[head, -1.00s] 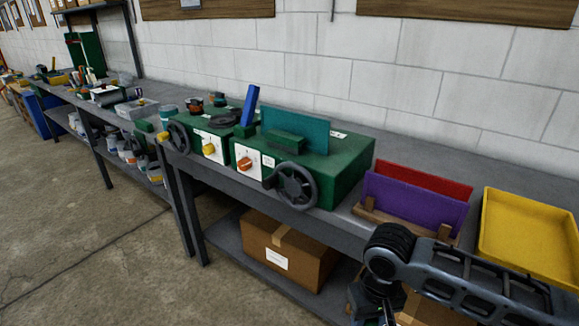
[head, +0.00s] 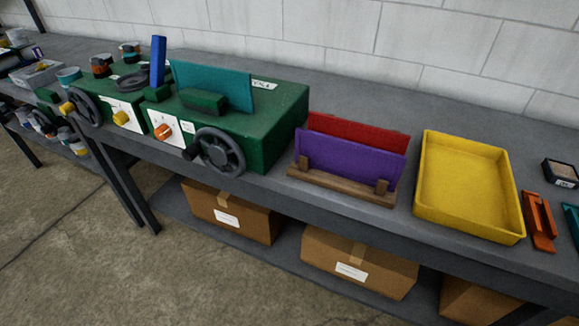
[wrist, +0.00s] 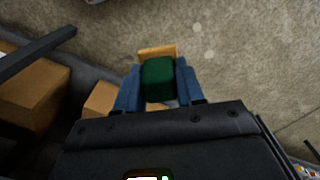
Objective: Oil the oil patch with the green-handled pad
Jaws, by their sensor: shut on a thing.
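My gripper (wrist: 158,92) shows in the wrist view with its two blue fingers shut on the green handle (wrist: 158,78) of the pad. A tan strip of the pad (wrist: 157,51) shows past the handle. The pad is held in the air, with the concrete floor and the lower shelf behind it in the picture. The pad's working face is hidden. My gripper is not in the head view now. I cannot make out an oil patch for certain in either view.
A grey bench (head: 350,85) carries green machines with handwheels (head: 220,152), a rack holding purple and red sheets (head: 345,165), a yellow tray (head: 432,210), an orange holder (head: 538,222) and a small black box (head: 562,172). Cardboard boxes (head: 357,262) stand on the lower shelf.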

